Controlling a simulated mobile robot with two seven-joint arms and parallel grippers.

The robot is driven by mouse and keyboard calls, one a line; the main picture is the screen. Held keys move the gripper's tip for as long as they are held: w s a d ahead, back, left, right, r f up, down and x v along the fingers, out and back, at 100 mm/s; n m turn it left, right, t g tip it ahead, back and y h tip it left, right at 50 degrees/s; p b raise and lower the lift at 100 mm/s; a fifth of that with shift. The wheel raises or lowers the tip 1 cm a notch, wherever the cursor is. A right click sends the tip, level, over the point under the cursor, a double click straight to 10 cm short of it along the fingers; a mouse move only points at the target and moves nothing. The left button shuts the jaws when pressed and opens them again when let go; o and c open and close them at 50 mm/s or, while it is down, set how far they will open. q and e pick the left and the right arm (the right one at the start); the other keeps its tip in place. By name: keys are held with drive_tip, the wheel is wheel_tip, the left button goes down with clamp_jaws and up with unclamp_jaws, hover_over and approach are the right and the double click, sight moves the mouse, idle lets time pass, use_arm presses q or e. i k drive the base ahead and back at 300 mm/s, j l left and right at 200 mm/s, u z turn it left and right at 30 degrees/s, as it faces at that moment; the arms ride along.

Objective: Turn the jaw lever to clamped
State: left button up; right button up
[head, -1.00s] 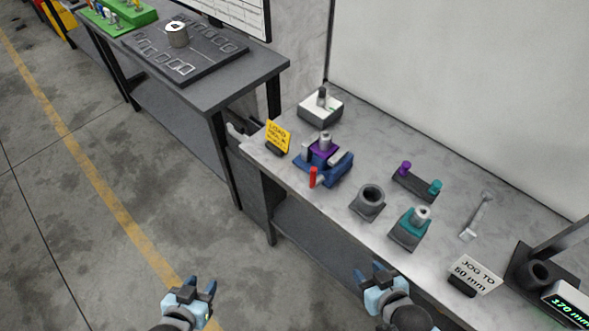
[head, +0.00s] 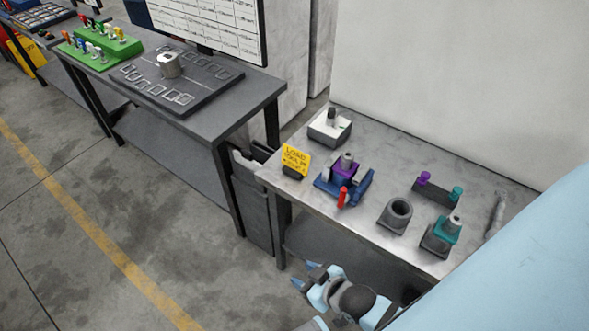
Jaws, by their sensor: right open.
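The jaw lever (head: 342,197) is a short red handle at the front of a blue vise (head: 362,188) on the grey workbench. It stands nearly upright. A purple block with a grey cylinder (head: 346,165) sits between the vise's jaws. I cannot tell if the jaws press on it. My right gripper (head: 307,278) is open and empty, in front of the bench's edge, below and left of the lever and apart from it. My left gripper is out of view.
A yellow sign (head: 296,160) stands left of the vise, with a white box (head: 330,127) behind. A dark cup (head: 397,214), a teal-topped holder (head: 441,235) and a rack (head: 437,192) stand to the right. My light-blue arm covers the lower right corner.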

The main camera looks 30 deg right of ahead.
sight(344, 198)
drive_tip(key=i+j+u, duration=0.2)
drive_tip(key=i+j, duration=0.2)
drive_tip(key=i+j+u, duration=0.2)
drive_tip(key=i, duration=0.45)
drive_tip(key=i+z, duration=0.1)
drive_tip(key=z, duration=0.3)
drive_tip(key=i+j+z, duration=0.1)
drive_tip(key=z, duration=0.3)
drive_tip(key=i+j+z, duration=0.1)
drive_tip(key=z, duration=0.3)
drive_tip(key=i+j+z, duration=0.15)
drive_tip(key=z, duration=0.3)
drive_tip(key=i+z, duration=0.1)
drive_tip(key=z, duration=0.3)
drive_tip(key=j+z, duration=0.1)
drive_tip(key=z, duration=0.3)
drive_tip(key=i+j+z, duration=0.1)
drive_tip(key=z, duration=0.3)
drive_tip(key=j+z, duration=0.1)
drive_tip(key=z, duration=0.3)
drive_tip(key=i+j+z, duration=0.1)
drive_tip(key=z, duration=0.2)
drive_tip(key=j+z, duration=0.3)
drive_tip(key=i+l, duration=0.05)
